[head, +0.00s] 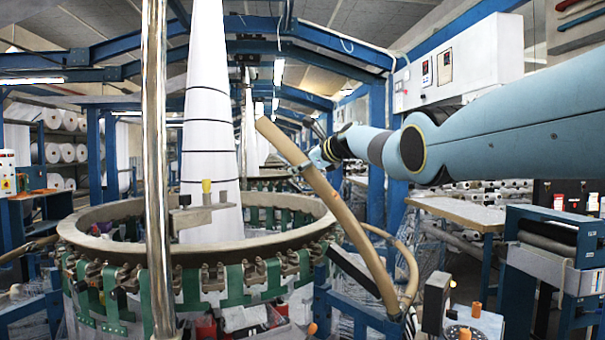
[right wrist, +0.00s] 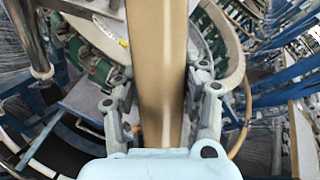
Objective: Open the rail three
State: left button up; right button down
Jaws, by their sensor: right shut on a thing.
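A long tan rail (head: 335,220) stands tilted in front of the right side of the circular loom (head: 192,228). Its upper end leans to the left and its lower end is near the blue frame at the lower right. My right gripper (head: 322,158) is shut on the rail in its upper part. In the right wrist view the rail (right wrist: 160,70) runs between the two fingers of the gripper (right wrist: 158,112), one finger on each side. My left gripper is in neither view.
A metal post (head: 157,170) stands upright close in front of the loom. A curved tan tube (head: 408,262) is right of the rail's lower end. A table (head: 455,212) and a blue rack (head: 545,265) stand at the right. White fabric (head: 207,120) rises from the loom.

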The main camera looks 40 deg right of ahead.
jog(key=shift+d+f, duration=0.2)
jog(key=c, duration=1)
grip_release()
jog(key=o, duration=0.3)
jog(key=shift+d+r, duration=0.1)
jog(key=shift+o, duration=0.2)
jog(key=shift+r, duration=0.1)
jog(key=shift+s+r, duration=0.15)
jog(key=shift+s, duration=0.45)
jog(key=v, duration=1)
jog(key=shift+s, duration=0.35)
